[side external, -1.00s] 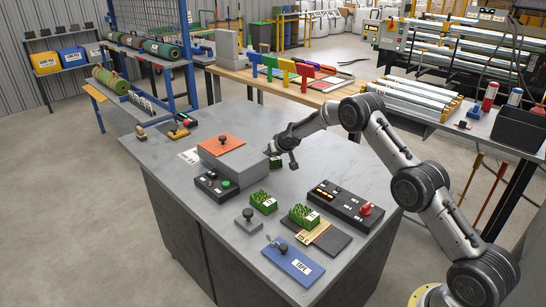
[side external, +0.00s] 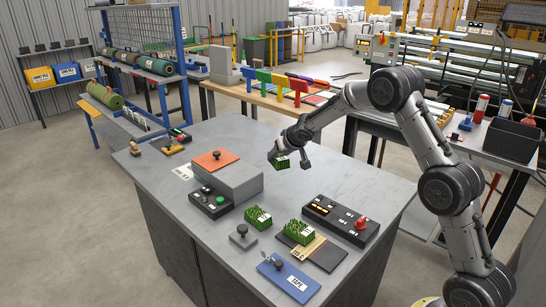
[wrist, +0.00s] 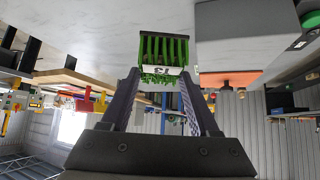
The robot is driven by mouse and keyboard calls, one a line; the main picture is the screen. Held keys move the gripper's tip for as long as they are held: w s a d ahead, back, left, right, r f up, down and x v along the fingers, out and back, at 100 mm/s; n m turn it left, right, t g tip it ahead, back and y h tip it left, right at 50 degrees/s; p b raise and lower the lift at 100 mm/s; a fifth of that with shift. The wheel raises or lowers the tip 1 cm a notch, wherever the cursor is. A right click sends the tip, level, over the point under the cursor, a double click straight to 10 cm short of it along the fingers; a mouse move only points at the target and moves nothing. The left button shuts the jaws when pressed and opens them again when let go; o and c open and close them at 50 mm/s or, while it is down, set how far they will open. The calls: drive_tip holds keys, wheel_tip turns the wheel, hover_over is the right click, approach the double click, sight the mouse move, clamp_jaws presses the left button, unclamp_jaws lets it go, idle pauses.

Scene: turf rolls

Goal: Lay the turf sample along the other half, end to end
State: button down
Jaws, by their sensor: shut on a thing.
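My gripper (side external: 290,159) is shut on a small green turf sample (side external: 282,163) and holds it above the grey table, to the right of the grey block. In the wrist view the held turf (wrist: 164,48) sits between the fingertips, with a white label facing the camera. A second turf piece (side external: 258,217) stands on the table in front of the grey block. Which piece is the other half I cannot tell.
A grey block (side external: 228,182) with an orange plate (side external: 215,160) stands left of my gripper. A button box (side external: 211,202), a black control box (side external: 341,219), a dark-knobbed weight (side external: 243,236) and a blue plate (side external: 290,277) surround the turf pieces. The table's back right is clear.

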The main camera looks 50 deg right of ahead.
sight(283, 158)
drive_tip(key=s, duration=0.1)
drive_tip(key=s+a+r, duration=0.1)
drive_tip(key=s, duration=0.1)
drive_tip(key=s+r, duration=0.1)
drive_tip(key=s, duration=0.1)
drive_tip(key=shift+a+r, duration=0.25)
drive_tip(key=shift+a, duration=0.1)
drive_tip(key=s+a+r+n+y, duration=0.2)
drive_tip(key=s+a+n+y, duration=0.1)
drive_tip(key=s+a, duration=0.95)
drive_tip(key=s+a+f+n+t, duration=0.1)
drive_tip(key=s+a+f+n, duration=0.15)
drive_tip(key=a+f, duration=0.3)
drive_tip(key=s+d+f+m, duration=0.1)
drive_tip(key=s+d, duration=0.5)
drive_tip(key=s, duration=0.3)
drive_tip(key=shift+y, duration=0.3)
drive_tip(key=shift+d+f, duration=0.2)
drive_tip(key=shift+f, duration=3.35)
